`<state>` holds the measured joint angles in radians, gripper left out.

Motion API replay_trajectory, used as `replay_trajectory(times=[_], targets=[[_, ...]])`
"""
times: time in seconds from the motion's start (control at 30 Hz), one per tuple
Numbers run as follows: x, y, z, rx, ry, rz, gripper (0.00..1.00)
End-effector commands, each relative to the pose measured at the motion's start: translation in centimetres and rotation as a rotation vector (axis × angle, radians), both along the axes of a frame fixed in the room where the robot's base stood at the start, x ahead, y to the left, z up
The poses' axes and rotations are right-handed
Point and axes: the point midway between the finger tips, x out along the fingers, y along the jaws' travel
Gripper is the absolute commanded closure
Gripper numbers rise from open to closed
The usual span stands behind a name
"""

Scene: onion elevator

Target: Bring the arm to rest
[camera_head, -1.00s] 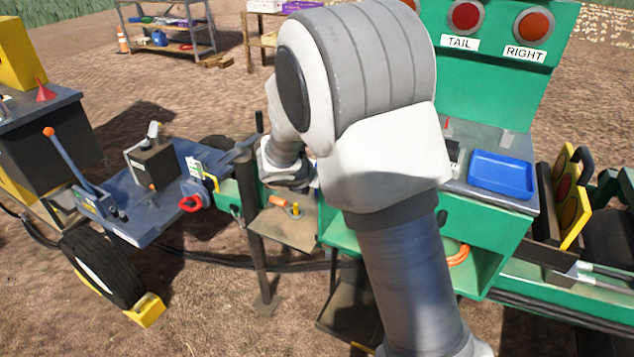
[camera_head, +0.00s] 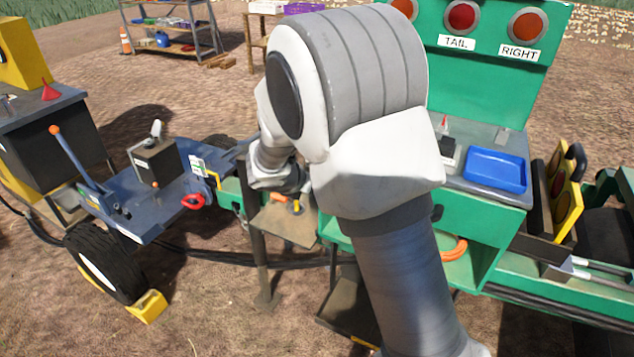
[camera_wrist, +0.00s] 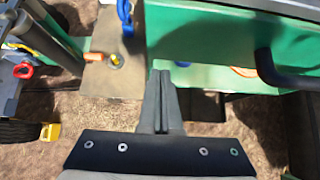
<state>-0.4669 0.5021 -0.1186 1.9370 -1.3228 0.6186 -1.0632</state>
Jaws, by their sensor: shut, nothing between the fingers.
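My gripper (camera_wrist: 162,75) shows in the wrist view with its two fingers together and nothing between them. It points toward the green machine (camera_wrist: 200,35) and hangs apart from it, as far as I can tell. In the head view my arm fills the middle of the picture, and its wrist bends to the left in front of the green machine (camera_head: 490,90). The fingers are hidden behind the arm in the head view.
A blue tray (camera_head: 496,170) lies on the green machine's grey top. A brown shelf plate (camera_head: 283,225) juts out below my wrist. A blue trailer (camera_head: 150,210) with a red hook (camera_head: 193,202) stands left. Bare ground (camera_head: 215,310) lies in front.

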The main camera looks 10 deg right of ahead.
Motion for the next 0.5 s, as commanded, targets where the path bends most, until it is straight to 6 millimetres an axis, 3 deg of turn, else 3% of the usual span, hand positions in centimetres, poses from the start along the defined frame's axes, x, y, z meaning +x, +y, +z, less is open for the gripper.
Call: replay_trajectory(times=[0.2, 0.5], targets=[[-3.3, 2.4, 3.8, 0.002, -0.002, 0.004, 1.0], [-5.8, 4.1, 6.5, 0.002, 0.001, 0.002, 1.0]])
